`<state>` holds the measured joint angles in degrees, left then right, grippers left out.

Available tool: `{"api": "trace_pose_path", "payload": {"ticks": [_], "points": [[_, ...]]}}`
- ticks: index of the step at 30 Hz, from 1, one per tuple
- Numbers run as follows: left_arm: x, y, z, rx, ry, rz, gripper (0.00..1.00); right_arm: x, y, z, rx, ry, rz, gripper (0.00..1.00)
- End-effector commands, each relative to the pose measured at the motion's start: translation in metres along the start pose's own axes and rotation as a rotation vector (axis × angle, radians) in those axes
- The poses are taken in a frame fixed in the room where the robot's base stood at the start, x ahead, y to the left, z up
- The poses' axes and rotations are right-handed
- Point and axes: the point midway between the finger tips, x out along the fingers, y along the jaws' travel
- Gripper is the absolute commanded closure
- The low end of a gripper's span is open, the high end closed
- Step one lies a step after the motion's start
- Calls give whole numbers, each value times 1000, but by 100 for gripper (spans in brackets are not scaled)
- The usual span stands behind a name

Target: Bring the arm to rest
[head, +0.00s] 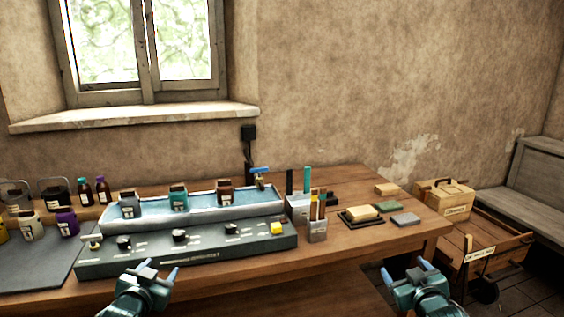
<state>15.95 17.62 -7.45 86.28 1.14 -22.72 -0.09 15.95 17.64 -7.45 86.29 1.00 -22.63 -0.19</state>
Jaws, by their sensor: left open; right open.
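My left gripper (150,273) is open and empty, in front of the dark control panel (190,262) at the table's front edge. My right gripper (404,272) is open and empty, in front of the right part of the wooden table (345,245). Both grippers point forward and appear apart from everything around them. Parts of both arms are cut off by the bottom of the view.
A blue tray (200,215) with several labelled jars stands behind the panel. Brush holders (317,231), a yellow block (361,212) and a grey block (405,219) are on the table's right. A wooden cart (480,245) and grey bench (530,180) stand further right.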

Motion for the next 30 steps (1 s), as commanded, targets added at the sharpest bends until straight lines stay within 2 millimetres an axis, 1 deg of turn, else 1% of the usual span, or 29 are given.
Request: {"api": "trace_pose_path", "payload": {"ticks": [1, 2, 3, 5, 6, 8, 9, 11, 12, 15, 18, 21, 22, 24, 30], "points": [[-15, 22, 23, -6, -28, 34, 45, -15, -22, 22, 7, -28, -34, 24], [-25, 34, 34, -9, -42, 52, 45, -25, -34, 34, 11, -42, -53, 24], [-39, 51, 50, -16, -62, 79, 45, -39, -51, 50, 18, -62, -79, 24], [-65, 77, 73, -30, -94, 120, 45, -65, -77, 73, 33, -95, -121, 24], [-85, 94, 89, -43, -118, 149, 45, -85, -95, 89, 46, -119, -150, 24], [-117, 120, 110, -65, -155, 192, 45, -117, -121, 109, 68, -155, -193, 24], [-140, 136, 122, -83, -180, 219, 45, -140, -137, 122, 86, -181, -220, 24], [-174, 157, 137, -111, -217, 255, 45, -175, -158, 136, 114, -218, -256, 24], [-196, 169, 144, -130, -240, 276, 45, -196, -170, 144, 134, -241, -277, 24], [-242, 191, 156, -174, -289, 315, 45, -242, -192, 155, 177, -290, -316, 24], [-274, 204, 160, -207, -324, 338, 45, -274, -204, 160, 211, -325, -339, 24], [-291, 210, 162, -225, -343, 349, 45, -291, -210, 161, 229, -344, -350, 24], [-293, 211, 162, -228, -345, 351, 45, -294, -211, 161, 232, -347, -352, 24], [-296, 212, 162, -231, -349, 353, 45, -297, -212, 161, 235, -350, -354, 24], [-296, 212, 162, -230, -349, 353, 45, -296, -212, 162, 235, -350, -354, 24]]}}
